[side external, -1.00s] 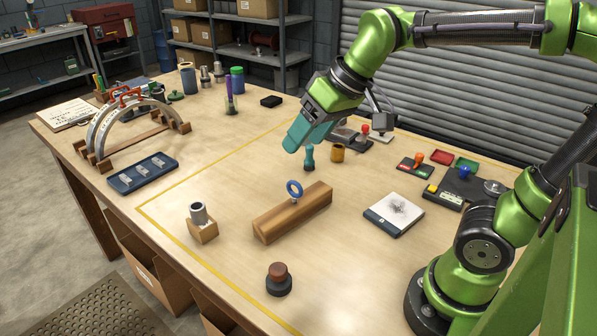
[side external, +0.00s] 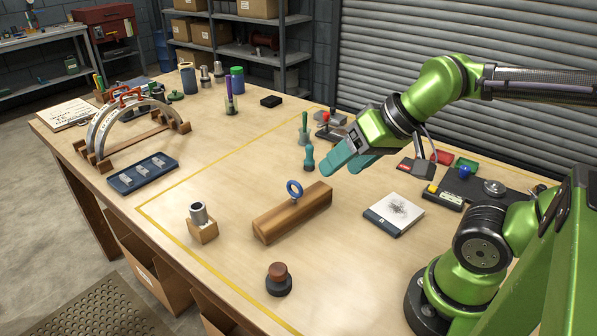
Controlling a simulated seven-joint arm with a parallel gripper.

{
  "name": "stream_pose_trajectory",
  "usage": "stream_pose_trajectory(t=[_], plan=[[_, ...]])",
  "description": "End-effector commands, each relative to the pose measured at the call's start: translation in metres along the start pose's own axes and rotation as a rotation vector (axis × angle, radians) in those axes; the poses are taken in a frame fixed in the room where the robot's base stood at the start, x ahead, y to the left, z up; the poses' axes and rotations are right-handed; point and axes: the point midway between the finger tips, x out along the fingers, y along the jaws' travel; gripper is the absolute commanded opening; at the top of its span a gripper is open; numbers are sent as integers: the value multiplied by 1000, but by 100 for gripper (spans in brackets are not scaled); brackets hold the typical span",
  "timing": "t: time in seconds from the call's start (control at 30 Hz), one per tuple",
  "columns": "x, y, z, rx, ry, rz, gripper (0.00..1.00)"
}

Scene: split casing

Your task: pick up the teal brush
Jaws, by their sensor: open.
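The teal brush (side external: 309,158) stands upright on the bench top, inside the yellow line, behind the wooden block with the blue ring. My gripper (side external: 341,169) is just to its right in the side view, tilted down and to the left. Its two teal fingers are apart, with nothing seen between them. The near finger shows a clear gap from the brush. I cannot tell the exact height of the fingertips above the bench.
A green-handled tool (side external: 304,128) stands behind the brush. The wooden block (side external: 292,212) with its blue ring (side external: 294,189) lies in front. A white-topped pad (side external: 394,214) is to the right. A dark round knob (side external: 278,279) stands near the front. Bench left of the brush is clear.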

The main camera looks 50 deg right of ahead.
Motion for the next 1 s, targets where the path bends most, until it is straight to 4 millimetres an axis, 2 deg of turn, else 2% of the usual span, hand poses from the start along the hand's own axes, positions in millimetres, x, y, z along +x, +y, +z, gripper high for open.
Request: stream_pose_trajectory(t=[0.2,0.27,0.53,0.67,0.77,0.87,1.0], plan=[[0,0,0,-1,0,0,66],[0,0,0,-1,0,0,60],[0,0,0,0,-2,1,60],[12,6,0,24,-49,24,60],[28,17,-12,65,-99,60,60],[51,36,-40,110,-125,118,60],[88,77,-85,155,-122,225,60]])
